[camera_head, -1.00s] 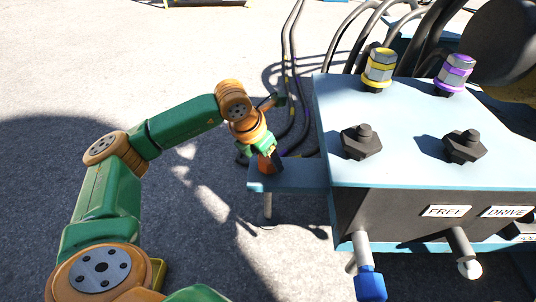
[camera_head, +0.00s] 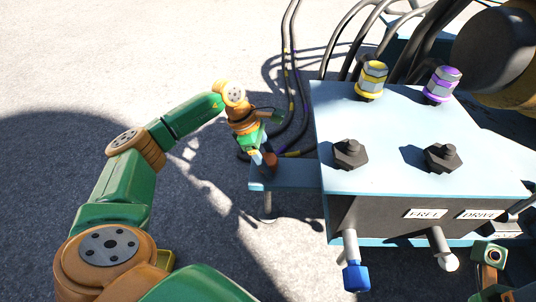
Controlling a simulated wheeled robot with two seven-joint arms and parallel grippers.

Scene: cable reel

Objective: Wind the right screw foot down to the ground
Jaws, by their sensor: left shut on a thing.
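A blue side plate (camera_head: 300,176) juts out from the left of the blue-topped cabinet. A thin grey screw foot (camera_head: 268,205) hangs below this plate; whether its lower end touches the ground is unclear. My left gripper (camera_head: 264,160) is above the plate's outer end, pointing down. It is shut on the top part of the screw foot, which the jaws mostly hide. A small orange and dark part shows beside the fingers. My right gripper does not show; only a piece of my right arm enters at the lower right.
The cabinet (camera_head: 400,112) carries yellow (camera_head: 371,80) and purple (camera_head: 441,85) couplings and two black knobs. Blue-tipped (camera_head: 356,277) and white-tipped (camera_head: 447,262) levers stick out in front, below FREE and DRIVE labels. Dark hoses (camera_head: 291,85) run behind my left gripper. Ground at left is open.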

